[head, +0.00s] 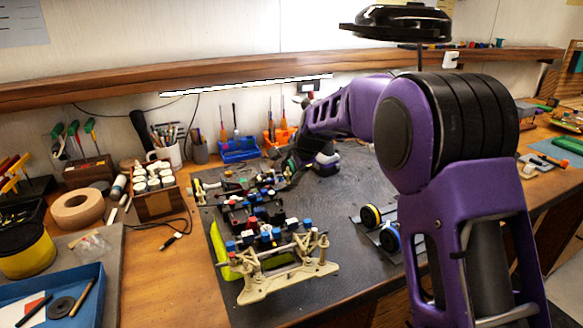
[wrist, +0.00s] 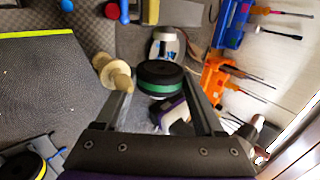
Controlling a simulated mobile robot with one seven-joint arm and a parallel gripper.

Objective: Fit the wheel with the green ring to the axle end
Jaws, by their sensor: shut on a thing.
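The wheel with the green ring (wrist: 155,84), a black tyre with a green band, sits between the two fingers of my gripper (wrist: 160,90) in the wrist view. My gripper is shut on it. A pale beige axle end (wrist: 121,80) with a round flange stands just left of the wheel, close to the left finger. I cannot tell whether it touches the wheel. In the head view the car chassis (head: 290,277) lies on the dark mat, and my gripper is at its far end, too small and partly hidden to make out.
Wheels with a yellow ring (head: 371,217) and a blue ring (head: 390,238) stand on the mat to the right of the chassis. Blue (head: 238,149) and orange (head: 279,133) tool holders are at the back. A wooden box of white-capped jars (head: 155,193) is left.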

